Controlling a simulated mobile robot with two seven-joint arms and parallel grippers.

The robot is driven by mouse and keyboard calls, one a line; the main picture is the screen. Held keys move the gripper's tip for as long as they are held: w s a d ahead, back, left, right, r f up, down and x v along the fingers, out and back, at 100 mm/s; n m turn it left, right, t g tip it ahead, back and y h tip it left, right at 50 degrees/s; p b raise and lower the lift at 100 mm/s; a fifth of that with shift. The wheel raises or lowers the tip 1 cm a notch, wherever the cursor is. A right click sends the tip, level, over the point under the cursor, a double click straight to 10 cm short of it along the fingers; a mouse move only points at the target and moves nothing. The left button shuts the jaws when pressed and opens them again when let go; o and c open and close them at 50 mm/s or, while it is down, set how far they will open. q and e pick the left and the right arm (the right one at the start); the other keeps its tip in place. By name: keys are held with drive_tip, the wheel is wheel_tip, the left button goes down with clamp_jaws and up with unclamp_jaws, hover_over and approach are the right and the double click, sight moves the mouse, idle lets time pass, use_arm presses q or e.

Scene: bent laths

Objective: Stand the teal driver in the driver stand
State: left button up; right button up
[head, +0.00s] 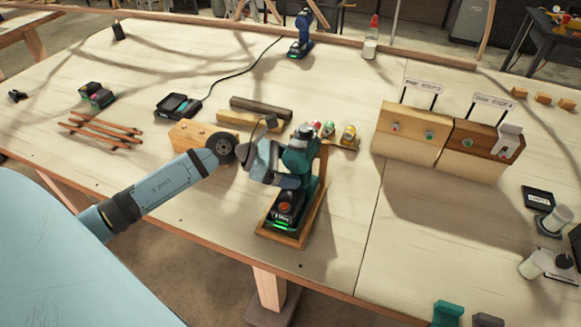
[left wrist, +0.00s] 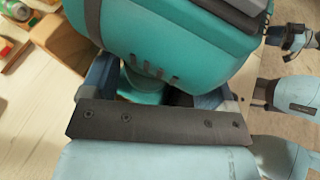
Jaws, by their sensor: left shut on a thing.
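The teal driver (head: 301,152) is upright, with its dark battery foot and green light low over the base of the wooden driver stand (head: 319,205). Whether the foot rests on the base or hovers just above it, I cannot tell. The stand's upright post is behind the driver, to its right. My left gripper (head: 284,178) comes from the left and is shut on the driver's handle, below its head. In the left wrist view the teal driver (left wrist: 165,45) fills the upper middle, with its handle between the fingers. My right gripper does not show clearly.
Wooden blocks (head: 200,135) and dark bars (head: 261,107) lie behind my left arm. Small coloured-capped items (head: 347,134) sit just behind the stand. A wooden box with signs (head: 412,130) stands to the right. The table between it and the stand is clear.

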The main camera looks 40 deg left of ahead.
use_arm(q)
drive_tip(key=shift+f+b, duration=0.9)
drive_tip(key=shift+f, duration=0.05)
idle(1.2)
drive_tip(key=o, duration=1.3)
drive_tip(key=shift+f, duration=0.15)
drive_tip(key=shift+s+a, duration=0.15)
drive_tip(key=b+v, duration=0.1)
drive_tip(key=v, duration=1.2)
drive_tip(key=shift+s+a+r+b, duration=0.1)
drive_tip(key=shift+s+r+b, duration=0.1)
drive_tip(key=shift+b, duration=0.1)
